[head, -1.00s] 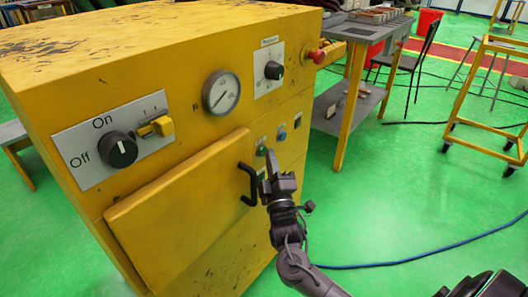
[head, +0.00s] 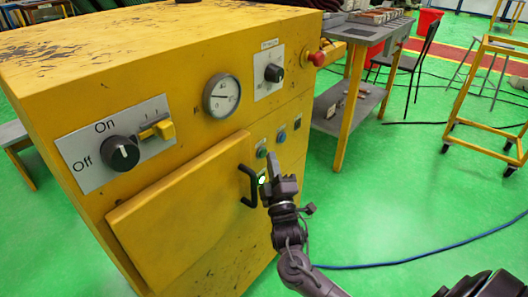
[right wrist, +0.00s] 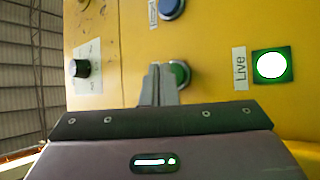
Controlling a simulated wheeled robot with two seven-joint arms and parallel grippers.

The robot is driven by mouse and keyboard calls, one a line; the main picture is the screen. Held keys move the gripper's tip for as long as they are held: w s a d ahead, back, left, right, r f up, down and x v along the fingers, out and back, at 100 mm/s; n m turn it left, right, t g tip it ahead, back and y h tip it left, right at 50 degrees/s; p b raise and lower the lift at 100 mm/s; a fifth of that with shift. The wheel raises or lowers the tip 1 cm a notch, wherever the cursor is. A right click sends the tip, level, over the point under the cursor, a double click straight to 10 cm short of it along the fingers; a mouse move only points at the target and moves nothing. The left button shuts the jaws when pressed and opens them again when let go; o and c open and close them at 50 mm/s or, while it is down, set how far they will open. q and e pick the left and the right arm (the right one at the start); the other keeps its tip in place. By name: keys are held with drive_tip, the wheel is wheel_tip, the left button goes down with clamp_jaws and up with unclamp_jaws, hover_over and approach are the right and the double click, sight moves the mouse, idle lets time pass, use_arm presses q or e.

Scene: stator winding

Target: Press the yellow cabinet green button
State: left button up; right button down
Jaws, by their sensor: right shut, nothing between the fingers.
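The yellow cabinet (head: 150,35) stands at the left and centre of the head view. Its green button (head: 262,153) is on the front, right of the black door handle; it also shows in the right wrist view (right wrist: 181,73). My right gripper (head: 272,162) is shut and empty, its fingertips (right wrist: 158,72) at the green button and partly covering it. I cannot tell whether they touch it. A square "Live" lamp (right wrist: 270,65) glows white-green beside the button; it also shows in the head view (head: 262,180). My left gripper is not in view.
A blue button (head: 282,136) sits up and right of the green one. The black door handle (head: 249,186) juts out close to my right gripper. A red knob (head: 318,58) sticks out at the cabinet's right corner.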

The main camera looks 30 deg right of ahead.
drive_tip(key=shift+s+d, duration=0.1)
drive_tip(key=shift+s, duration=0.2)
drive_tip(key=s+p, duration=0.1)
drive_tip(key=s+d+p, duration=0.1)
drive_tip(key=s, duration=0.1)
drive_tip(key=s+d+p, duration=0.1)
drive_tip(key=shift+s, duration=0.35)
idle(0.8)
